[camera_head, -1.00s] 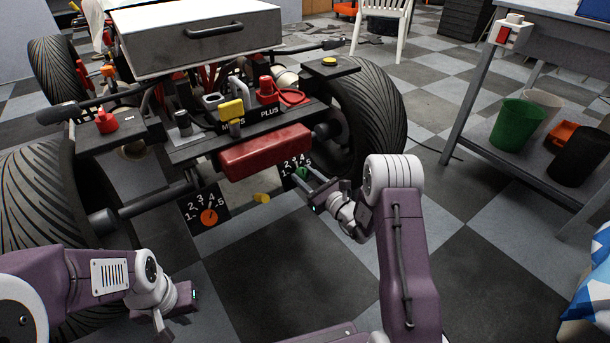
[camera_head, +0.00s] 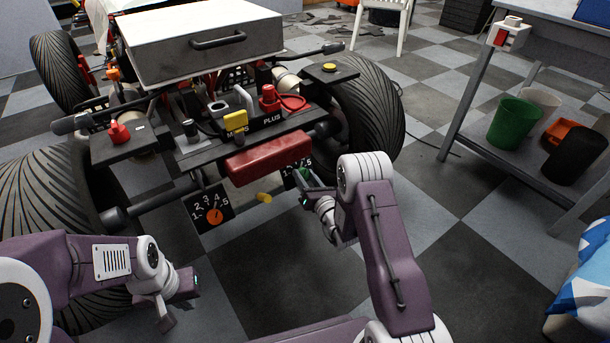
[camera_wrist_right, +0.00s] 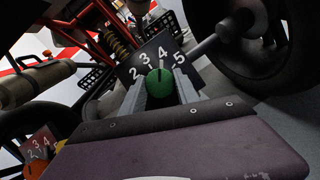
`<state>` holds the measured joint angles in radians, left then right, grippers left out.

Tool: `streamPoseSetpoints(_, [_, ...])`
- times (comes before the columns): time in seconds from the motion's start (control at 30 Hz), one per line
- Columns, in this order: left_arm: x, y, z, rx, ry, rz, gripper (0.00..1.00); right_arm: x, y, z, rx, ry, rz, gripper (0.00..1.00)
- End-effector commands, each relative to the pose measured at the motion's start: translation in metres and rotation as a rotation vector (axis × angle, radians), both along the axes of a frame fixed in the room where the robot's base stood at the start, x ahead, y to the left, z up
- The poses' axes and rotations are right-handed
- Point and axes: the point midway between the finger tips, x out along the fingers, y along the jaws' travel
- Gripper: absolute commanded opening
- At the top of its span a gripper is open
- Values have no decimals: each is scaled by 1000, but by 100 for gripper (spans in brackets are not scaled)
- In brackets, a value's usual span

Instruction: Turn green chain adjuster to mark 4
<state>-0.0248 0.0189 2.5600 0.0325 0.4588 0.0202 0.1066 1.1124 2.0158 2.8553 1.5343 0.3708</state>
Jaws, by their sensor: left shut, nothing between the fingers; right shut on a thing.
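The green chain adjuster (camera_head: 305,173) is a round knob on a small black plate with white numbers, below the right part of the red box at the vehicle's rear. In the right wrist view the green adjuster (camera_wrist_right: 159,87) sits between the fingers of my right gripper (camera_wrist_right: 164,90), which is shut on it. Marks 2 to 5 show above it. Its upper side faces roughly toward mark 4 (camera_wrist_right: 162,54); the exact pointer position is hard to tell. My right gripper (camera_head: 308,183) partly covers the plate in the head view. My left gripper (camera_head: 186,284) is shut and empty, low at the left.
An orange adjuster (camera_head: 215,216) on a similar plate is left of the green one. A yellow cylinder (camera_head: 264,198) lies between them. Large tyres (camera_head: 368,125) flank the vehicle. A workbench with a green bin (camera_head: 514,124) is at right. The floor in front is clear.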

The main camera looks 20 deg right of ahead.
Motion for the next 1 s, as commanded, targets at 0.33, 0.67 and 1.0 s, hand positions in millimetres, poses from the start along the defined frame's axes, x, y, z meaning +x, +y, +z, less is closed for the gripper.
streamPoseSetpoints(0.33, [0, 0, 0, 0, 0, 0, 0, -1, 0, -1, 8, 6, -4, 0])
streamPoseSetpoints(0.67, [0, 0, 0, 0, 0, 0, 0, 0, 0, -1, 7, 5, -3, 59])
streamPoseSetpoints(1.0, [0, 0, 30, 0, 0, 0, 0, -35, -7, 6, 8, 13, -5, 59])
